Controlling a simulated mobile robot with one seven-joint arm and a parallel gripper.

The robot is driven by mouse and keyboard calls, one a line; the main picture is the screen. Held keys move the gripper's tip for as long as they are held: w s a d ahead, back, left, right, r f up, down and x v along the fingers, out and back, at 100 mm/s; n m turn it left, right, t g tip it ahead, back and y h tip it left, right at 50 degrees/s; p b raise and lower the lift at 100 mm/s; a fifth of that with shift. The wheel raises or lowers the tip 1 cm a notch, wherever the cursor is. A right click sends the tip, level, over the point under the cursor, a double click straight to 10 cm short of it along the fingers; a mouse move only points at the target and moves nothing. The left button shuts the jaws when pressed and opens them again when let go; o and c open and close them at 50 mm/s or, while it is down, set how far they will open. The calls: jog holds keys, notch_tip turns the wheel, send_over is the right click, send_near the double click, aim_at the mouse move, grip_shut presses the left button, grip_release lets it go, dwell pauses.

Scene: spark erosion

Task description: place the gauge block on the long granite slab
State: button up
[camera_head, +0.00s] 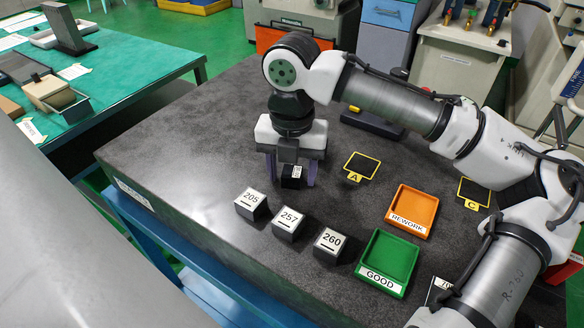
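My gripper (291,172) points down over the dark granite surface (200,135), its pale fingers spread apart. Between them is a small dark block (290,183) with a white label on top. Gaps show between block and fingers, so they do not look closed on it. The label is too small to read, and I cannot tell whether this is the gauge block. The granite surface is a large, thick dark slab on a blue stand. I cannot tell whether it is the long granite slab; no separate long slab is clear.
Blocks marked 205 (251,204), 257 (289,223) and 260 (330,243) stand in front. A green GOOD tray (387,262) and orange REWORK tray (412,210) lie right. Yellow-framed pads A (361,166) and C (473,193) are behind. The slab's left is clear.

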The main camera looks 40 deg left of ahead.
aim_at(291, 173)
jog(key=shift+r, duration=0.1)
notch_tip(291, 173, up, 12)
dwell(0.5)
jog(key=shift+s, duration=0.15)
